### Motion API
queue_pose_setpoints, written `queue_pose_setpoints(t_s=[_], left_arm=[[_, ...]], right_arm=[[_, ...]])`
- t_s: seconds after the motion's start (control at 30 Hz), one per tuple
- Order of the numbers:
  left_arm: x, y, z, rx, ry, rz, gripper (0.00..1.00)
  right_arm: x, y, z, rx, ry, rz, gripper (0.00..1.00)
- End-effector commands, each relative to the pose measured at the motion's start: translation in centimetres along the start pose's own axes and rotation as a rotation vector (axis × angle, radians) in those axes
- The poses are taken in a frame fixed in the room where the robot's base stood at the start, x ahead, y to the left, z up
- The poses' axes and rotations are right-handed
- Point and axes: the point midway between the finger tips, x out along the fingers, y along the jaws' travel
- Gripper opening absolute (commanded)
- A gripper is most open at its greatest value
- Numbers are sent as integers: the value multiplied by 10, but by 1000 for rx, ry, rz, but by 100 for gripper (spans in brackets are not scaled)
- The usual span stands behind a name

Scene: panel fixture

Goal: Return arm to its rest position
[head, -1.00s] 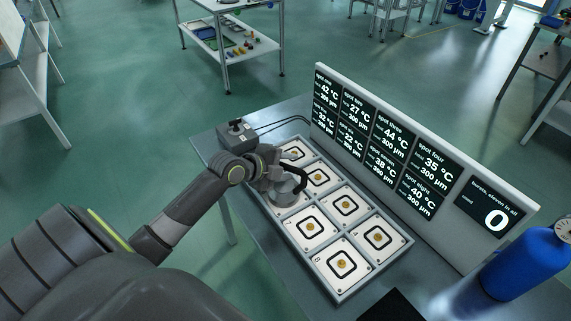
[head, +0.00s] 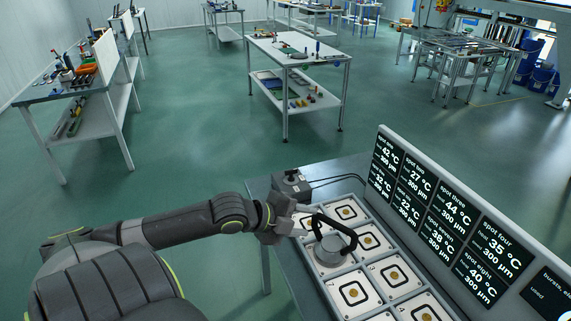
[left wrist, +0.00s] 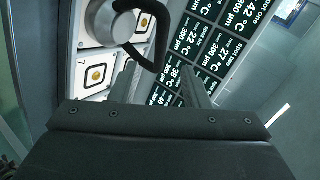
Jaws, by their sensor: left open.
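My left arm reaches in from the left in the head view. Its gripper (head: 305,216) is open beside a grey round tool (head: 329,252) with a black loop handle (head: 340,230). The tool stands on a tile of the panel tray (head: 361,289). In the left wrist view the two fingers (left wrist: 158,72) are spread, with the black handle (left wrist: 160,45) beyond them and the grey tool body (left wrist: 108,22) at upper left. Nothing is held; whether a finger touches the handle I cannot tell. My right gripper is not in view.
A display board (head: 455,225) with temperature and thickness readings stands along the tray's right side. A small dark control box (head: 291,185) with a cable sits behind the tray. Green floor lies open beyond the bench, with other tables farther off.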

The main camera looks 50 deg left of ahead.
Motion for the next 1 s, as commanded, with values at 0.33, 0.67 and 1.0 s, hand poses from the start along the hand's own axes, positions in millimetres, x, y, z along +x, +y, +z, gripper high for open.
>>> queue_pose_setpoints(t_s=[0.33,0.67,1.0], left_arm=[[-41,-2,0,1,-3,4,42],[-50,0,-1,-1,4,1,42],[-39,11,37,-97,-77,-24,42]], right_arm=[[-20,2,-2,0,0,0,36],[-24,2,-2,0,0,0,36],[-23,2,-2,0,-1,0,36]])
